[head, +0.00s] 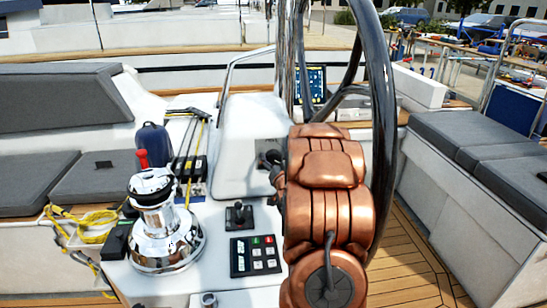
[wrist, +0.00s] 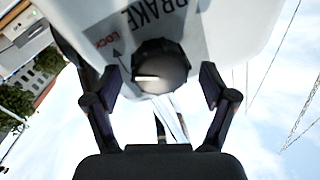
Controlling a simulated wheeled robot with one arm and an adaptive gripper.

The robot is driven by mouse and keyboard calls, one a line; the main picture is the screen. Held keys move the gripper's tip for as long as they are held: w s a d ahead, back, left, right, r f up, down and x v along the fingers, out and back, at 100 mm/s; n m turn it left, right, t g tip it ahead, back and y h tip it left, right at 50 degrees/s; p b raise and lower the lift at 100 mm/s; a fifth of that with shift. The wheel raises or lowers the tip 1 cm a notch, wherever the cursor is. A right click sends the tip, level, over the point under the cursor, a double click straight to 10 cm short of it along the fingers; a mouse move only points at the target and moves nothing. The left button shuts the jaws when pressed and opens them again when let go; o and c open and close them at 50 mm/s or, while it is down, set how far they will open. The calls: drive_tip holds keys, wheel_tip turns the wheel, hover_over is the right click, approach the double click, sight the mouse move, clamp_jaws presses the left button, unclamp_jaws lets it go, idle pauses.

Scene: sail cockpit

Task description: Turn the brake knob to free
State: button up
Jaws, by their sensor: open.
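The brake knob (wrist: 162,62) is round and dark with a white pointer line, set on the white pedestal face. In the wrist view the line lies nearly level, on the knob's lower left part. The word BRAKE is printed beside it, and a red LOCK mark (wrist: 105,42) is to its upper left. No free mark can be made out. My gripper (wrist: 160,84) is open, with one dark finger on each side of the knob and gaps showing between. In the head view my copper arm reaches to the pedestal (head: 235,150) and largely hides the knob area.
A steering wheel (head: 382,110) rises just right of my arm. A chrome winch (head: 165,230) with a red-topped handle, a small joystick (head: 239,215) and a keypad (head: 255,256) stand at the left front. Grey cushioned benches line both sides. The teak floor at right is clear.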

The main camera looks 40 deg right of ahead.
drive_tip(key=shift+x, duration=0.75)
drive_tip(key=shift+c, duration=0.5)
drive_tip(key=c, duration=1.1)
drive_tip(key=shift+o, duration=0.2)
